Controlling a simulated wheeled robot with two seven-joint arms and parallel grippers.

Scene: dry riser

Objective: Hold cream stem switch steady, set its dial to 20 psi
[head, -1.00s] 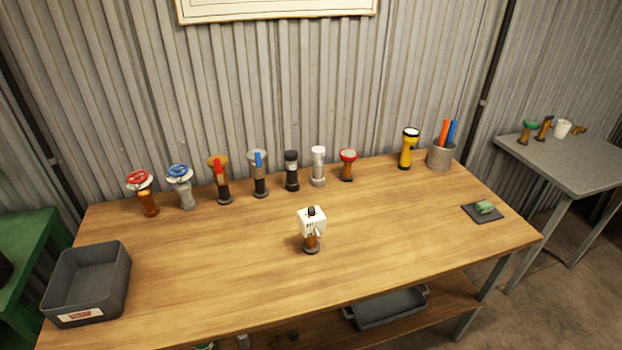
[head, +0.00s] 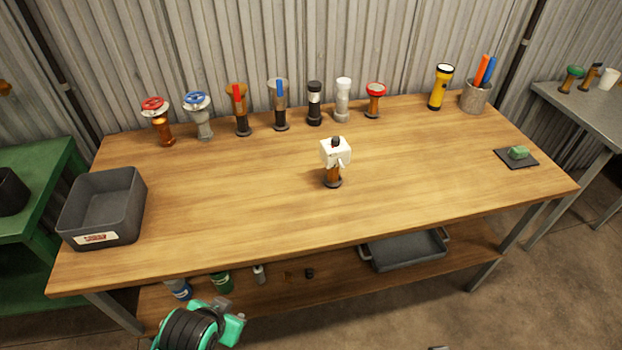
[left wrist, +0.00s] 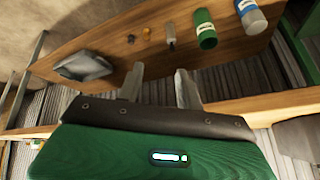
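The cream stem switch (head: 335,153) stands upright near the middle of the wooden bench. It has a cream box head with a dark knob on top, a brown stem and a dark round base. Its dial marks are too small to read. My left arm shows at the bottom of the head view, low in front of the bench and well away from the switch. In the left wrist view, the two fingers of my left gripper (left wrist: 158,88) are apart with nothing between them. My right gripper is not in view.
Several valves and fittings line the bench's back edge, with a yellow flashlight (head: 440,87) and a pen cup (head: 475,97). A grey bin (head: 135,213) sits at left, a dark mat (head: 530,161) at right. The lower shelf holds a grey tray (head: 440,233) and cans. Bench around the switch is clear.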

